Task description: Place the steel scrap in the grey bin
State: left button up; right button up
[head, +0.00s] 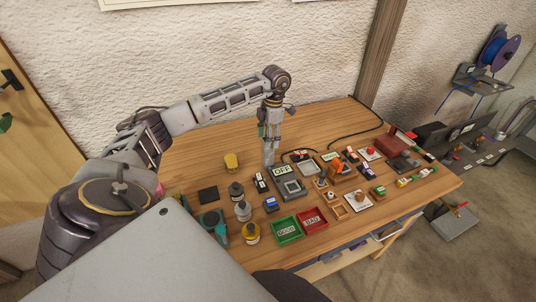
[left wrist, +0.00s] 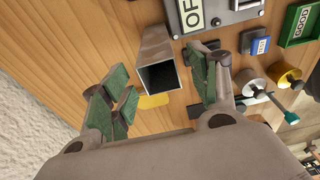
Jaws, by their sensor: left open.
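A grey hollow square metal tube (left wrist: 156,48), which looks like the steel scrap, stands upright on the wooden table in the left wrist view. Its open dark end faces the camera. My left gripper (left wrist: 160,95) is open, with green-padded fingers on either side of the tube and gaps between. In the head view my left gripper (head: 270,134) points down above the table, beside the grey OFF box (head: 290,181). I cannot pick out a grey bin for certain. A low grey box-like thing (head: 455,225) lies on the floor at right. My right gripper is not in view.
A green GOOD tray (head: 286,230) and a red BAD tray (head: 313,220) sit near the front edge. Several bottles, a yellow block (head: 231,161) and a dark square pad (head: 208,195) are left of them. Small parts crowd the right. The table's back left is clear.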

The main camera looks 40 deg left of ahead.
pick_arm(q)
jog(key=shift+f, duration=0.1)
jog(key=shift+s+a+f+p, duration=0.1)
jog(key=shift+f+p, duration=0.1)
jog(key=shift+f, duration=0.65)
jog(key=shift+s+d+f+p, duration=0.1)
jog(key=shift+f+p, duration=0.1)
jog(key=shift+f, duration=0.6)
jog(key=shift+s+a+f+p, duration=0.1)
jog(key=shift+f+p, duration=0.1)
jog(key=shift+f, duration=0.65)
jog(key=shift+c, duration=0.3)
jog(key=shift+w, duration=0.1)
grip_shut()
jog(key=shift+r, duration=0.1)
jog(key=shift+r+b, duration=0.65)
jog(key=shift+r, duration=4.3)
